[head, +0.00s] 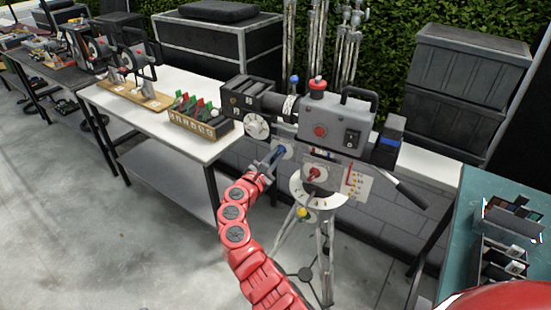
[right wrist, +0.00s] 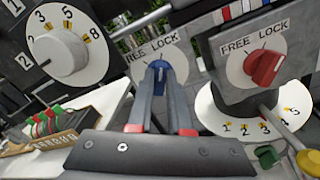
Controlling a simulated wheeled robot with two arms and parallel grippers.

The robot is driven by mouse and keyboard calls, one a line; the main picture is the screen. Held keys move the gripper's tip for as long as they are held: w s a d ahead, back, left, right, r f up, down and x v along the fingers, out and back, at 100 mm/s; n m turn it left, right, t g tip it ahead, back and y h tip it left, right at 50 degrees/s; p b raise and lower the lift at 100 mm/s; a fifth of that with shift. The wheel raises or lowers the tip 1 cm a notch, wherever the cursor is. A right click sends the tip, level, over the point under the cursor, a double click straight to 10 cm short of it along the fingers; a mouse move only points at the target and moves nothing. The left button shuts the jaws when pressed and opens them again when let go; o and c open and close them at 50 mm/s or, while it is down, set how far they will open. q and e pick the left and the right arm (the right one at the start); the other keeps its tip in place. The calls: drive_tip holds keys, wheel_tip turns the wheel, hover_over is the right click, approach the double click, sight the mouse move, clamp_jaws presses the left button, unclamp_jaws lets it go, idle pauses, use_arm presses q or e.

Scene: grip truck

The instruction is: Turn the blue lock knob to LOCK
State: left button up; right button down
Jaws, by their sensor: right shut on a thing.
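The blue lock knob (right wrist: 158,74) sits on a white round dial with FREE and LOCK printed above it. It points roughly upward; I cannot tell exactly which mark it is at. In the head view the knob (head: 277,154) is mostly covered by my right gripper (head: 269,162). In the right wrist view my right gripper (right wrist: 160,90) has its two fingers closed around the knob, one on each side. The dial belongs to the tripod head under the grey camera (head: 338,112). My left gripper is not in view.
A red knob (right wrist: 265,67) on its own FREE/LOCK dial is right of the blue one. A numbered white dial (right wrist: 70,42) is at the left. A pan handle (head: 408,194) sticks out right. The white table (head: 160,116) stands left; a teal table (head: 470,215) stands right.

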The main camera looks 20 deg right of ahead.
drive_tip(key=shift+r, duration=0.15)
drive_tip(key=c, duration=0.8)
unclamp_jaws()
drive_tip(key=shift+d, duration=0.1)
drive_tip(key=shift+c, duration=0.2)
drive_tip(key=b+v, duration=0.2)
drive_tip(key=v, duration=1.5)
drive_tip(key=shift+b, duration=0.4)
drive_tip(key=shift+s, duration=0.1)
